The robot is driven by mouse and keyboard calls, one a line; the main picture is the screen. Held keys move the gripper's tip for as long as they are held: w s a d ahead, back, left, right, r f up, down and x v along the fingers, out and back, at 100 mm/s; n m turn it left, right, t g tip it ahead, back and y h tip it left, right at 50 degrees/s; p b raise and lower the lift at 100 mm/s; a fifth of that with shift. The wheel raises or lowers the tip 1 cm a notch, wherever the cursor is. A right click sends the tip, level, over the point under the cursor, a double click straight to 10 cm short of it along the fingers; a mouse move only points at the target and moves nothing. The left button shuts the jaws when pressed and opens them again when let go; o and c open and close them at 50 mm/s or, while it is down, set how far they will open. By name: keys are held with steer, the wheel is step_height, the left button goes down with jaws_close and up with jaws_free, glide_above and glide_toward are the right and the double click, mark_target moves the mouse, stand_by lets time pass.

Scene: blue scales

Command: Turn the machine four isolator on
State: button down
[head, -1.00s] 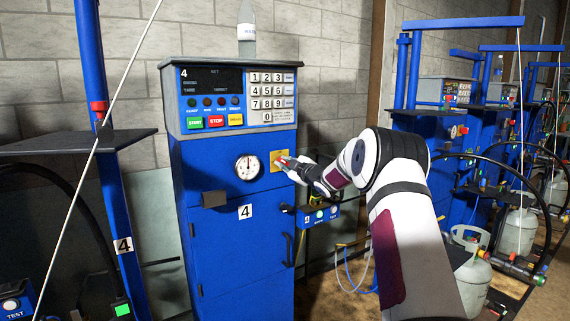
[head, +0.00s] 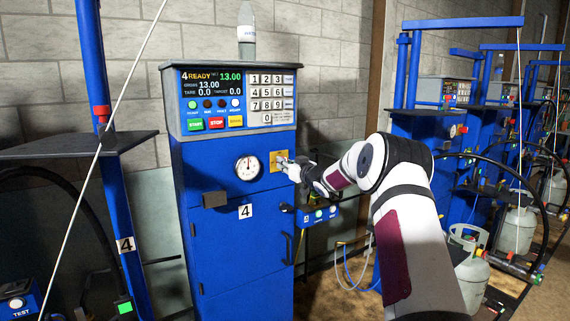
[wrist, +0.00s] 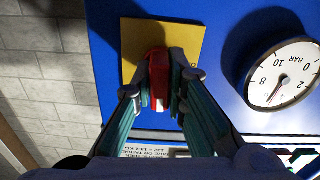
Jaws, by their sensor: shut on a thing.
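The machine four cabinet (head: 225,245) is blue and carries a "4" label. The isolator is a red handle (wrist: 158,78) on a yellow plate (wrist: 190,42), which also shows in the head view (head: 279,156). My gripper (wrist: 160,95) has its two fingers on either side of the red handle and is shut on it. In the head view my gripper (head: 284,163) covers most of the handle.
A pressure gauge (head: 248,167) sits left of the isolator in the head view. A keypad (head: 272,97) and start, stop and yellow buttons are above. A small blue control box (head: 318,214) hangs at the cabinet's right. Gas cylinders (head: 470,250) and similar machines stand further right.

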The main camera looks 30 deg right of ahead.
steer(key=shift+f+m, duration=0.15)
steer(key=shift+m, duration=0.45)
steer(key=c, duration=1.6)
jaws_free()
steer(key=shift+s, duration=0.15)
steer(key=shift+s, duration=0.3)
steer(key=s, duration=1.1)
steer(key=shift+d, duration=0.25)
steer(key=shift+s, duration=0.1)
